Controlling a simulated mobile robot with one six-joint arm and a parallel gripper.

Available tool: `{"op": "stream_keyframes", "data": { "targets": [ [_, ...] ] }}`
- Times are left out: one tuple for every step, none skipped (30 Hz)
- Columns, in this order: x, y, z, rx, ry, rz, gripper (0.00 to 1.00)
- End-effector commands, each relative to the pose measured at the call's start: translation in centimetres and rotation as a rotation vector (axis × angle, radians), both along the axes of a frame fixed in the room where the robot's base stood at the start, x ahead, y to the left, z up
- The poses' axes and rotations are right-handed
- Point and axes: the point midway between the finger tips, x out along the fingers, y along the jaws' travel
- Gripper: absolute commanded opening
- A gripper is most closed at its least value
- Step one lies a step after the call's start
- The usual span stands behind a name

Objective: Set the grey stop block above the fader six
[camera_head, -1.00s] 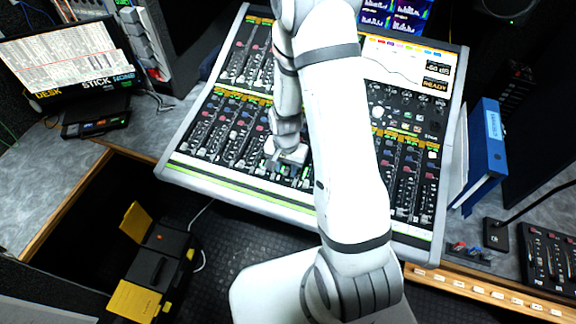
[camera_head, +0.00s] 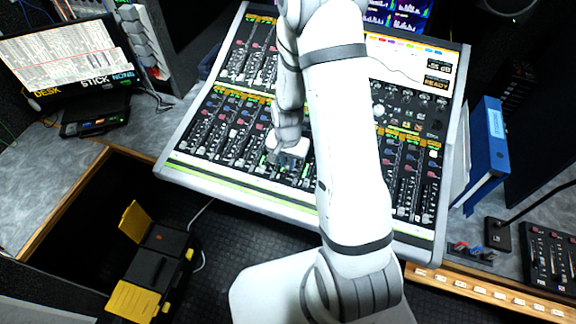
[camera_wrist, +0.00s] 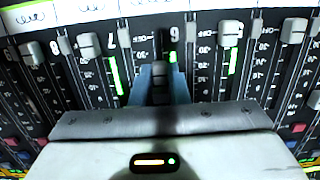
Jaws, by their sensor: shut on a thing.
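My gripper (camera_head: 284,164) is low over the lower fader bank of the mixing desk (camera_head: 262,199), pointing down. In the wrist view, my gripper (camera_wrist: 160,84) has its two bluish fingers shut on a small grey block (camera_wrist: 160,72), mostly hidden between them. I take it to be the grey stop block. It is over the fader strip (camera_wrist: 174,32) marked 6, whose own cap is hard to tell from the block. I cannot tell whether the block touches the desk. The strip marked 7 (camera_wrist: 110,40) is beside it on the left.
Neighbouring fader caps stand close on both sides, one on the left (camera_wrist: 90,43) and one on the right (camera_wrist: 230,31). A blue binder (camera_head: 487,150) stands right of the desk. A black and yellow toolbox (camera_head: 153,262) is on the floor at left.

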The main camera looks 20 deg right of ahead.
Motion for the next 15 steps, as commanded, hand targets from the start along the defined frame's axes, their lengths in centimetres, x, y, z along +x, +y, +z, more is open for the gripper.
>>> {"op": "stream_keyframes", "data": {
  "targets": [
    [-0.13,-0.06,-0.06,0.000,0.003,0.000,0.00],
    [-0.14,-0.04,-0.04,0.000,0.003,0.000,0.00],
    [-0.15,-0.05,-0.05,0.000,0.003,0.000,0.00],
    [-0.15,-0.05,-0.05,0.000,0.003,0.000,0.00],
    [-0.15,-0.05,-0.05,0.000,0.003,0.000,0.00],
    [-0.16,-0.05,-0.05,0.000,0.003,0.000,0.15],
    [-0.16,-0.05,-0.05,0.000,0.003,0.000,0.18],
    [-0.15,-0.05,-0.05,0.000,0.003,0.000,0.20],
    [-0.14,-0.05,-0.05,0.000,0.003,-0.001,0.23],
    [-0.14,-0.05,-0.04,0.000,0.003,-0.001,0.26],
    [-0.12,-0.05,-0.04,0.000,0.002,-0.001,0.28],
    [-0.12,-0.05,-0.04,0.000,0.001,-0.001,0.32],
    [-0.11,-0.05,-0.03,0.000,0.001,-0.001,0.34],
    [-0.11,-0.05,-0.03,0.000,0.001,-0.001,0.36],
    [-0.09,-0.04,-0.03,0.000,0.001,-0.001,0.36]
  ]
}}
